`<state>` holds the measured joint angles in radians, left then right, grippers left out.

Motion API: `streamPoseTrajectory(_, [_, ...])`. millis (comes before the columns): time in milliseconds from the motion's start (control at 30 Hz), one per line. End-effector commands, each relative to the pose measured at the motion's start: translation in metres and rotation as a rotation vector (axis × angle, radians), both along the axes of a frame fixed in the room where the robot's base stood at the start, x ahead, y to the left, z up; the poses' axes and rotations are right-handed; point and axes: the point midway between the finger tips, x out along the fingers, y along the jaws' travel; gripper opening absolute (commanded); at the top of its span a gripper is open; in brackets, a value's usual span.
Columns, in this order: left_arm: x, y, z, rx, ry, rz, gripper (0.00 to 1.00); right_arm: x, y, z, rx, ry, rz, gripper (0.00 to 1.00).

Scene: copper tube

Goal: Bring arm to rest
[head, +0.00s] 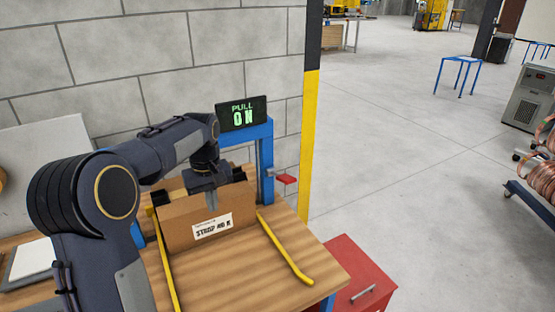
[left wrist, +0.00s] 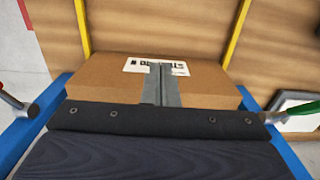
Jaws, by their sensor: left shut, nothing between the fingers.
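My left arm reaches in from the left in the head view. Its left gripper (head: 207,200) is at the top of a brown cardboard box (head: 180,232), with the fingers pointing down. In the left wrist view the gripper's grey fingers (left wrist: 161,84) are shut together with nothing between them. They lie in front of the box (left wrist: 110,85) and partly cover its white label (left wrist: 137,65). I cannot tell whether the fingertips touch the box. My right gripper is not in view.
The box sits on a wooden table (head: 225,285) between two yellow rails (head: 283,247). A red cabinet (head: 352,272) stands right of the table; open floor lies beyond.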

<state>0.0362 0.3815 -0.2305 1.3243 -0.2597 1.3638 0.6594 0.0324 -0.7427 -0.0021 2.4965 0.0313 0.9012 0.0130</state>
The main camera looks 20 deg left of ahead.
Motion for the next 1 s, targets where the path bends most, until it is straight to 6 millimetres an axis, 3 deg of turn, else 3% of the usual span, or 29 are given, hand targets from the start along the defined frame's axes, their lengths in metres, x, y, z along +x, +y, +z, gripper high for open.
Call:
streamPoseTrajectory(167, [-0.007, -0.003, 0.004, -0.012, -0.016, -0.016, 0.00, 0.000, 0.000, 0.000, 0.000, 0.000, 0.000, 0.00])
streamPoseTrajectory(267, [-0.027, -0.014, 0.015, -0.050, -0.062, -0.068, 0.00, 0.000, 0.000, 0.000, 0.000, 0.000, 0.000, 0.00])
streamPoseTrajectory(500, [-0.122, -0.074, 0.036, -0.161, -0.288, -0.330, 0.00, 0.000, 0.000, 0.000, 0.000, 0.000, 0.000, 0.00])
streamPoseTrajectory(700, [-0.200, -0.130, 0.020, -0.174, -0.471, -0.544, 0.00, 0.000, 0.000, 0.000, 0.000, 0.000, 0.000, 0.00])
streamPoseTrajectory(800, [-0.226, -0.150, 0.006, -0.161, -0.536, -0.618, 0.00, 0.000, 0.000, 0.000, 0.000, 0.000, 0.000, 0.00])
streamPoseTrajectory(1000, [-0.249, -0.168, -0.012, -0.140, -0.593, -0.689, 0.00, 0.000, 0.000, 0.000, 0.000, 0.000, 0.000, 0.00])
